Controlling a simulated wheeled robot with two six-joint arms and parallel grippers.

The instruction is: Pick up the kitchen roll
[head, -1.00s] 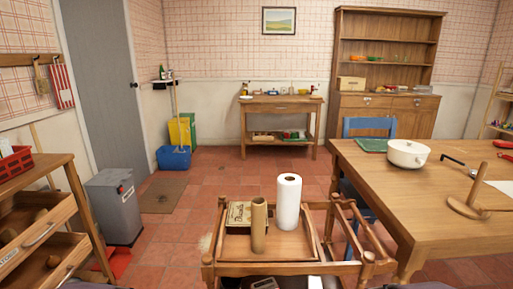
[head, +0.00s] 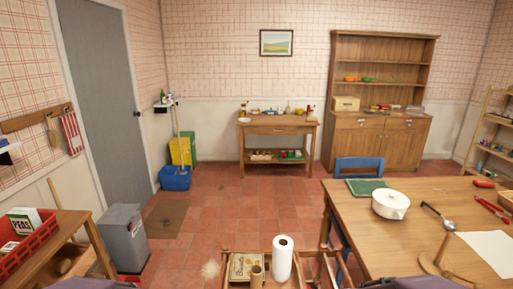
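The kitchen roll (head: 282,260) is a white upright cylinder on a small wooden trolley (head: 229,285) at the bottom middle of the head view. A brown cardboard tube (head: 256,276) stands just left of it, and a printed box (head: 241,264) lies behind the tube. The lower part of the trolley is cut off by the picture's bottom edge. Neither of my grippers shows; only dark parts that may be my arms appear at the bottom corners.
A grey bin (head: 124,238) and a red crate (head: 28,247) are at the left. The tiled floor (head: 250,205) beyond the trolley is clear.

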